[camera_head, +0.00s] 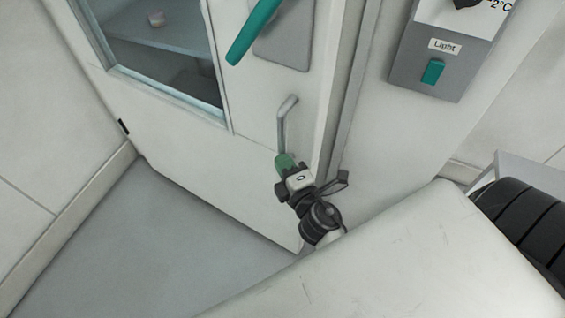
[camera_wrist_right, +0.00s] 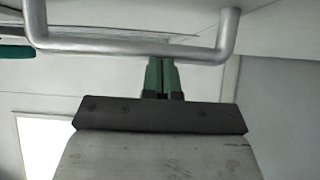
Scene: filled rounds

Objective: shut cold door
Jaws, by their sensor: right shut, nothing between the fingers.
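The white cold door (camera_head: 200,165) fills the middle of the head view, with a window (camera_head: 160,50) at upper left. A teal lever (camera_head: 253,30) sits on its grey plate, and a grey bar handle (camera_head: 284,125) is below it. A strip of edge and frame shows along the door's right side; I cannot tell how far ajar it stands. My right gripper (camera_head: 284,161) is at the handle's lower end, its green fingers shut and empty. In the right wrist view the fingertips (camera_wrist_right: 160,75) reach the silver bar handle (camera_wrist_right: 130,47); contact is unclear. My left gripper is out of view.
A grey control panel (camera_head: 405,75) with a teal Light switch (camera_head: 433,72) is on the wall right of the door. The grey floor (camera_head: 170,225) before the door is clear. A wall (camera_head: 45,150) meets the door side at left. Shelves show through the window.

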